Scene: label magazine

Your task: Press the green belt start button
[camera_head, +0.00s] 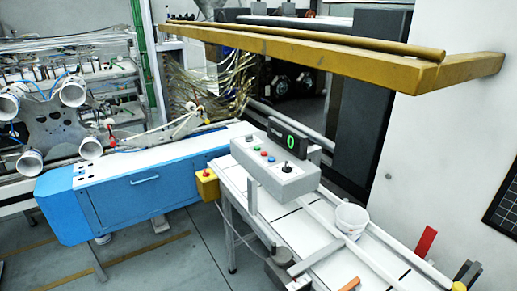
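The green button is too small to tell apart with certainty. A dark display (287,139) behind the box shows a green 0. Neither of my grippers is in view, and nothing touches the box.
A yellow box with a red button (206,183) hangs at the table's left edge. A white bucket (350,219) stands right of the control box. A long yellow beam (300,50) crosses above. A blue cabinet (130,190) is at left.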

